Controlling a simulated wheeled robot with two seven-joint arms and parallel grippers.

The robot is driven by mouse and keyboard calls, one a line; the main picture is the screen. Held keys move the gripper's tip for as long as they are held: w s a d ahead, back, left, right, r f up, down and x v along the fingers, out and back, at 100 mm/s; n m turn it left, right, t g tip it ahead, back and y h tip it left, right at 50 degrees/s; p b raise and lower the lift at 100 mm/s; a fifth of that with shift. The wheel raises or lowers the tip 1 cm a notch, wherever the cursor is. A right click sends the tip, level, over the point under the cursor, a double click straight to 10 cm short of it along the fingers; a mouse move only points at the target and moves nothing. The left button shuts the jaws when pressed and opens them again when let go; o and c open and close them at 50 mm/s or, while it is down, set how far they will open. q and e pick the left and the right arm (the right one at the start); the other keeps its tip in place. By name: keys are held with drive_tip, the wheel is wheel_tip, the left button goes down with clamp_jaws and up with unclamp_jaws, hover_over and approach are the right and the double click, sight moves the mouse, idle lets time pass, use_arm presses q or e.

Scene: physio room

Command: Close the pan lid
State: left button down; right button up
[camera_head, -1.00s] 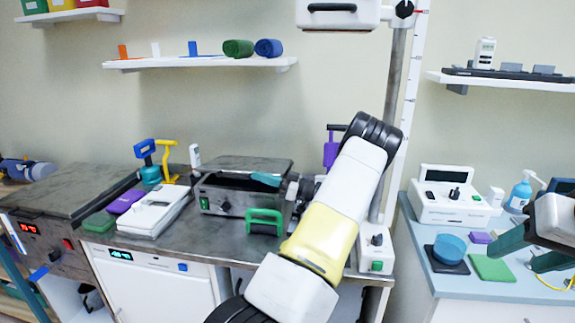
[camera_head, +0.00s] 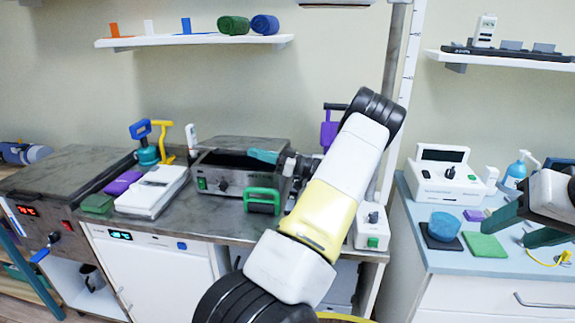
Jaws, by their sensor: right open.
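The pan appears to be the grey metal box (camera_head: 222,184) with a knob and a green switch on the middle counter. Its inside shows dark, and a grey panel that looks like its lid (camera_head: 240,143) stands raised along the back edge. My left gripper (camera_head: 263,156) is at the pan's right side, with a teal finger reaching left over the dark opening near the lid. Its other finger is hidden, and contact with the lid cannot be told. My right gripper (camera_head: 513,226) is open and empty above the blue counter at the right.
A green handle-shaped object (camera_head: 262,201) stands before the pan. A white device (camera_head: 152,191) and a larger steel unit (camera_head: 75,170) are to its left. A white control box (camera_head: 372,226) and pole are at its right. My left arm crosses the middle of the view.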

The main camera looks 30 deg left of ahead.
use_arm(q)
drive_tip(key=s+d+f+m+t+h, duration=0.1)
drive_tip(key=s+d+m+h, duration=0.3)
drive_tip(key=s+d+h, duration=0.45)
drive_tip(key=s+d+f+m+h, duration=0.1)
drive_tip(key=s+d+m+h, duration=0.3)
drive_tip(key=s+d, duration=0.75)
drive_tip(key=s+d+r+m+t+h, duration=0.4)
drive_tip(key=d+r+m+t+h, duration=0.5)
drive_tip(key=d+r+m, duration=0.3)
drive_tip(key=shift+r+t, duration=0.75)
drive_tip(key=shift+t, duration=0.15)
drive_tip(key=shift+h, duration=0.25)
